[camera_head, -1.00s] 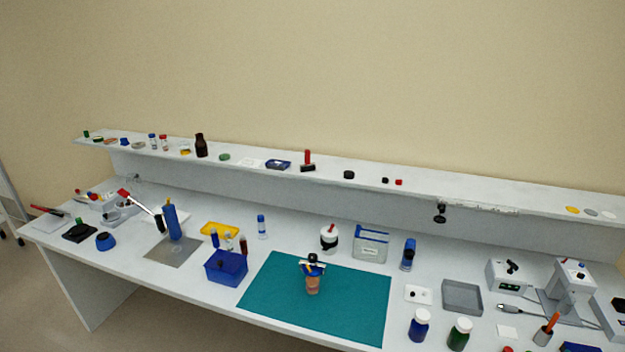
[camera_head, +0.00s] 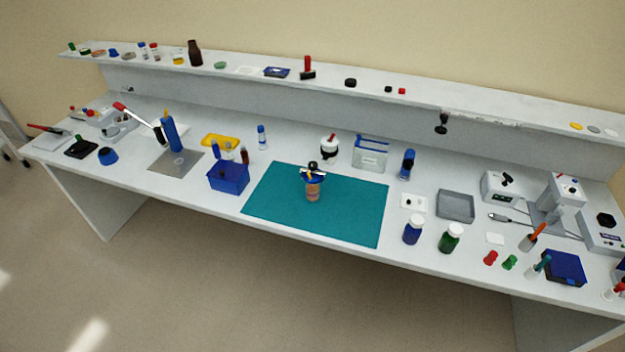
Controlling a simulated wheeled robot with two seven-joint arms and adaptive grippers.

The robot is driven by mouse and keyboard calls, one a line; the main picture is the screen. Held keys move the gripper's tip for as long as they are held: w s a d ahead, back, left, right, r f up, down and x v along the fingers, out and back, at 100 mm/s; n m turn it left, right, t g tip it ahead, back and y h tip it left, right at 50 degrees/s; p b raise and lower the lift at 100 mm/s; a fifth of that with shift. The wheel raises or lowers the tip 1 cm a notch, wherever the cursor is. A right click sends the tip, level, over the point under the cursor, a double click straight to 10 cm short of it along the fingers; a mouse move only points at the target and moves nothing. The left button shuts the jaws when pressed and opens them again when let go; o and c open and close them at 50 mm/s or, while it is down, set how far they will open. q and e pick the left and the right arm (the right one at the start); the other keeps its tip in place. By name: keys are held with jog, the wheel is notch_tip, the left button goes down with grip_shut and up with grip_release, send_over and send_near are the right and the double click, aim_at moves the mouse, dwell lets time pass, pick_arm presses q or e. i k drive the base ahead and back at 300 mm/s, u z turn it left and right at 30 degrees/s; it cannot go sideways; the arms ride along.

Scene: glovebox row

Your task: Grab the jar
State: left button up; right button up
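Two other jars with white lids stand right of the mat: a blue one (camera_head: 412,231) and a green one (camera_head: 450,239). A white jar (camera_head: 328,149) with a black band and dark top stands behind the mat. The frames do not show which of these is the task's jar. Neither of my grippers is in view.
A blue box (camera_head: 229,178) stands left of the mat, and a grey tray (camera_head: 455,205) stands to its right. A raised shelf (camera_head: 430,102) with small items runs along the bench's back. The floor (camera_head: 250,290) in front is clear.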

aim_at(312, 188)
jog(key=z, duration=0.1)
jog(key=k, duration=0.35)
jog(key=u, duration=1.8)
jog(key=i, duration=0.85)
jog(key=z, duration=0.55)
jog(key=i, duration=0.65)
jog(key=z, duration=0.7)
